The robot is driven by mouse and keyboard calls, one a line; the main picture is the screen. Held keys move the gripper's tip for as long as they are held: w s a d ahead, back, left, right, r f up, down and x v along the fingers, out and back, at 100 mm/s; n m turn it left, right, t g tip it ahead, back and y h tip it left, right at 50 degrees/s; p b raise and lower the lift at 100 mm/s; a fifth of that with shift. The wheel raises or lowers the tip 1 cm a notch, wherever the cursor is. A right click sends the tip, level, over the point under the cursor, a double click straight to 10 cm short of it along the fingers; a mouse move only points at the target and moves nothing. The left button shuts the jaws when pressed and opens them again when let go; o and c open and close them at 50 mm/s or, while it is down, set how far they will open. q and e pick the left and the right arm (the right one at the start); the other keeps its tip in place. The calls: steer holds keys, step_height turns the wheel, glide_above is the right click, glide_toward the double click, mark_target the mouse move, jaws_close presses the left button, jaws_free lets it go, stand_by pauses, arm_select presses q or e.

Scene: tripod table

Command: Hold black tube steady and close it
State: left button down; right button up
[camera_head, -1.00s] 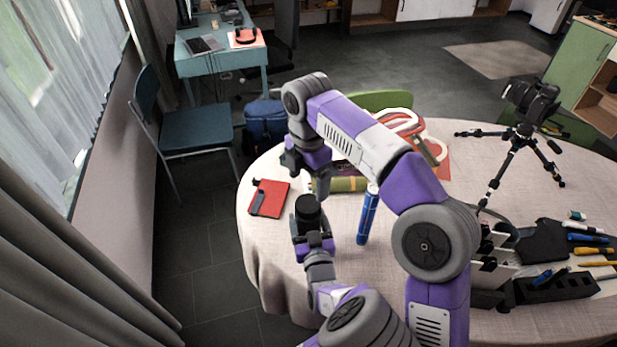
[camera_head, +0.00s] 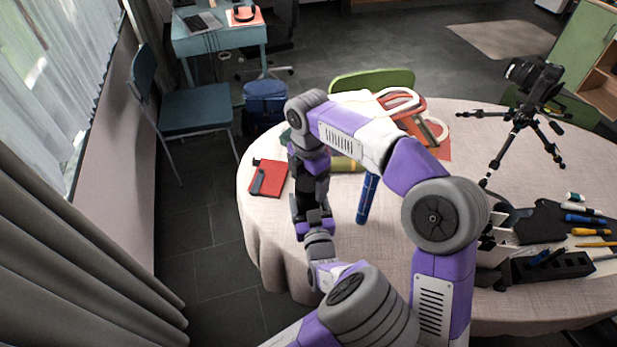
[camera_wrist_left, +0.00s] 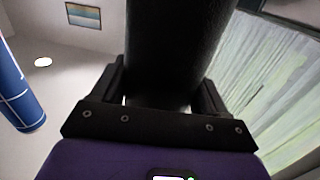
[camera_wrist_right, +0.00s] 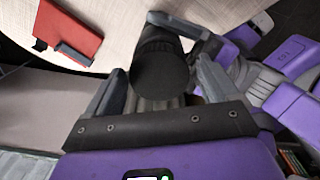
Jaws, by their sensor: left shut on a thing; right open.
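The black tube (camera_head: 315,188) stands roughly upright over the left part of the round table. My left gripper (camera_head: 313,212) is shut on it from below in the head view. In the left wrist view the tube (camera_wrist_left: 178,45) fills the space between the fingers. My right gripper (camera_head: 307,163) is directly above, pointing down. In the right wrist view its fingers (camera_wrist_right: 165,78) are open, one on each side of the tube's dark round end (camera_wrist_right: 160,78). I cannot tell whether they touch it, or whether that end is a separate cap.
A blue tube (camera_head: 367,198) stands close to the right of the grippers. A red notebook (camera_head: 270,178) lies to the left. A camera on a tripod (camera_head: 520,120) and a black holder (camera_head: 553,267) with markers are further right. The table's front edge is near my left arm.

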steer(key=c, duration=1.1)
steer(key=m, duration=0.6)
steer(key=shift+s, duration=0.1)
steer(key=o, duration=1.2)
steer(key=shift+r, duration=2.3)
steer(key=shift+a, duration=0.1)
steer(key=shift+c, duration=0.5)
